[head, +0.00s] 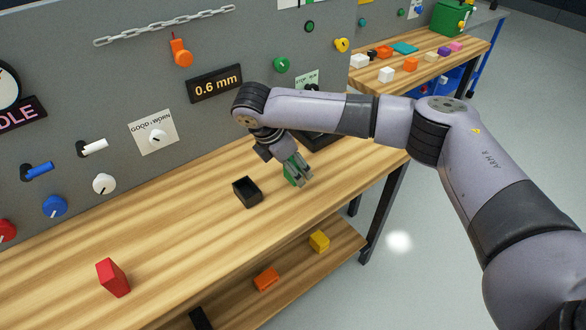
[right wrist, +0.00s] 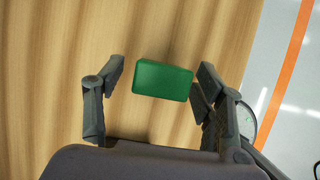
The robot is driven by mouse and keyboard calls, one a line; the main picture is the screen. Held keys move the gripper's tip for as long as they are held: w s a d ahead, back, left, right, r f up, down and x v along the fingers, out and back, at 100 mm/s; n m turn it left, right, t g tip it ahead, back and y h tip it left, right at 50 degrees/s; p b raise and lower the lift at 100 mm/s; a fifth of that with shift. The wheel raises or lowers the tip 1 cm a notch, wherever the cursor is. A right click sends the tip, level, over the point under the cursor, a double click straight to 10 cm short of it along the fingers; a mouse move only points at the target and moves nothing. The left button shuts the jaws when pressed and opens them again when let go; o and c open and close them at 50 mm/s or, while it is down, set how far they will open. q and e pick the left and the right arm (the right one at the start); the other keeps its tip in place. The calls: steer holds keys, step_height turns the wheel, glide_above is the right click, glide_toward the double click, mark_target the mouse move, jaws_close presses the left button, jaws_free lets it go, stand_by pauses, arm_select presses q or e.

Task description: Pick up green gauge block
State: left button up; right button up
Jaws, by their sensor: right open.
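The green gauge block (right wrist: 162,81) lies between the two open fingers of my right gripper (right wrist: 158,85) in the right wrist view. A gap shows between the block and the left finger; the right finger is close to its right end, and I cannot tell if they touch. In the head view the right gripper (head: 299,172) points down at the wooden bench (head: 205,240), and the green block (head: 290,174) shows partly behind its fingers. My left gripper is not in view.
A small black open box (head: 247,191) stands just left of the right gripper. A red block (head: 113,277) stands at the bench's front left. An orange block (head: 266,279) and a yellow block (head: 319,241) lie on the lower shelf. A grey panel with knobs rises behind.

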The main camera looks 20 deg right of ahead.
steer(key=shift+d+f, duration=0.25)
steer(key=shift+f, duration=0.3)
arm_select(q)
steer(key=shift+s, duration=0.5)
arm_select(e)
steer(key=shift+c, duration=0.5)
steer(key=c, duration=0.6)
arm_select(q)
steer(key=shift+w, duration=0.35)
arm_select(e)
steer(key=c, duration=0.6)
steer(key=shift+o, duration=0.2)
steer(key=shift+r, duration=0.15)
